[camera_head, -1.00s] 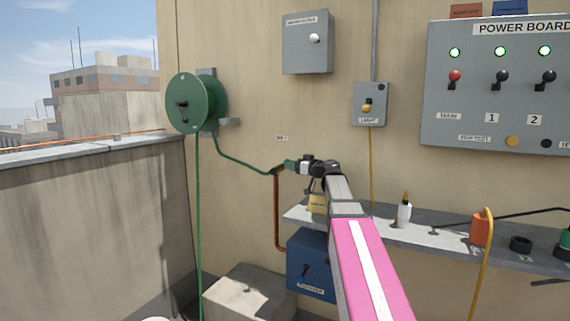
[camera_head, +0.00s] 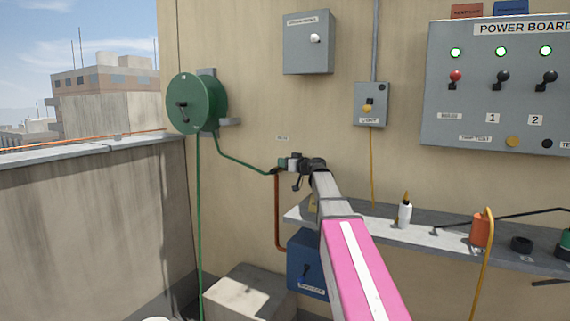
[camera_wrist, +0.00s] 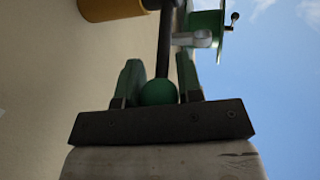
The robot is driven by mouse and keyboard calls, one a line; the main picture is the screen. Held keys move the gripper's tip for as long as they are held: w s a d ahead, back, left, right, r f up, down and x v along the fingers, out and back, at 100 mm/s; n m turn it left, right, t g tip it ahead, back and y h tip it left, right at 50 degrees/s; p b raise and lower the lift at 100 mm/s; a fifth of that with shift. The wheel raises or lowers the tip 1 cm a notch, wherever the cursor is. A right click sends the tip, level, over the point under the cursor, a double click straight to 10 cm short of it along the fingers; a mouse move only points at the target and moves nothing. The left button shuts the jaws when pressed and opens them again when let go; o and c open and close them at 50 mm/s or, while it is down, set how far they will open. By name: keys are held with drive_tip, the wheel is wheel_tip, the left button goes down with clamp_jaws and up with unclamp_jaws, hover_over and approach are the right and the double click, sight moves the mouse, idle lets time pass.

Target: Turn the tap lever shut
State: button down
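The tap (camera_head: 279,170) is on the wall at the top of a copper pipe, and the green hose meets it. In the wrist view a brass-coloured cylinder (camera_wrist: 112,8) shows at the top, probably part of the tap. A dark lever (camera_wrist: 163,45) with a green ball end (camera_wrist: 158,92) lies between the fingers of my gripper (camera_wrist: 160,75). The ball nearly fills the space between them; whether both fingers press on it is unclear. In the head view my gripper (camera_head: 286,164) is at the tap and hides most of the lever.
A green hose reel (camera_head: 197,103) hangs on the wall at upper left. A shelf (camera_head: 378,231) with a white bottle (camera_head: 404,215) and an orange item (camera_head: 480,230) runs right of my arm. A blue box (camera_head: 306,262) and a concrete block (camera_head: 247,292) stand below.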

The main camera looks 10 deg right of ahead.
sight(274, 168)
drive_tip(key=shift+w+a+r+n+g+h, duration=0.4)
drive_tip(key=shift+w+a+r+g+h, duration=0.15)
drive_tip(key=shift+r+g+h, duration=0.3)
drive_tip(key=a+g+h, duration=0.1)
drive_tip(key=w+a+g+h, duration=0.1)
drive_tip(key=g+h, duration=0.1)
drive_tip(key=w+a+r+n+g+h, duration=0.1)
drive_tip(key=h, duration=0.1)
drive_tip(key=shift+w+a+g, duration=0.25)
drive_tip(key=shift+g, duration=0.1)
drive_tip(key=shift+w+a+g+h, duration=0.25)
drive_tip(key=shift+a+g+h, duration=0.2)
drive_tip(key=shift+g+h, duration=0.25)
drive_tip(key=shift+f, duration=0.1)
drive_tip(key=c, duration=0.8)
unclamp_jaws()
